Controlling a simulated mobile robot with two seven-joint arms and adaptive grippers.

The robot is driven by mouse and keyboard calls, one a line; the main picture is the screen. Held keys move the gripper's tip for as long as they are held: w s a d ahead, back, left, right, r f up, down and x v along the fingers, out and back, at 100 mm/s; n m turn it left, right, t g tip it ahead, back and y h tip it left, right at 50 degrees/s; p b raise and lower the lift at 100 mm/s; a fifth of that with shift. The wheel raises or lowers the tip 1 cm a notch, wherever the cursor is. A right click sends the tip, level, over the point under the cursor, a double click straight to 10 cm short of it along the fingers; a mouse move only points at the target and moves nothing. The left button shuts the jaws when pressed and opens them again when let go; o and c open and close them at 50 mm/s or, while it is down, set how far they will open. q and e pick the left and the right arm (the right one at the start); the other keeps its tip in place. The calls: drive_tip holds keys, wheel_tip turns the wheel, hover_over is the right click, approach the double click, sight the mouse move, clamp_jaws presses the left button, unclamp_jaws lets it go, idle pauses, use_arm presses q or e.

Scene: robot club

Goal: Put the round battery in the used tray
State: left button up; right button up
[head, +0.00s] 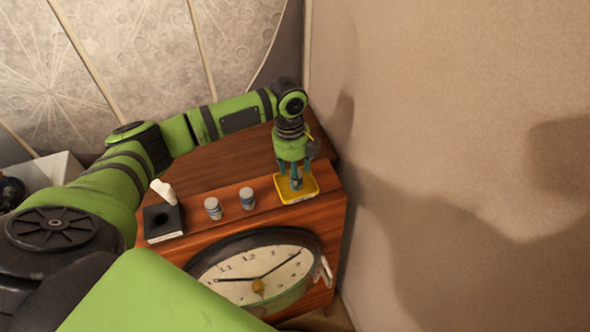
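My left gripper (296,182) points down over a small yellow tray (292,199) at the right end of the wooden cabinet top. Its fingertips are at or just above the tray floor. The fingers are small here, and I cannot tell whether they are apart or hold something. Two short grey cylinders with bluish lower parts stand upright left of the tray, one nearer it (247,198) and one farther left (213,208). I cannot tell whether either is the round battery. No label reading "used" is legible on the tray. My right gripper is not in view.
A black square holder (163,222) with a white piece at its back stands at the left of the cabinet top (226,178). A large clock face (258,272) is on the cabinet front. A beige wall (450,120) rises close on the right.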

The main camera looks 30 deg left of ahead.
use_arm(q)
drive_tip(key=shift+w+r, duration=0.1)
drive_tip(key=shift+r, duration=0.4)
wheel_tip(320, 180, up, 11)
drive_tip(key=a+b, duration=0.1)
drive_tip(key=b, duration=0.2)
drive_tip(key=shift+w, duration=0.2)
drive_tip(key=shift+a, duration=0.15)
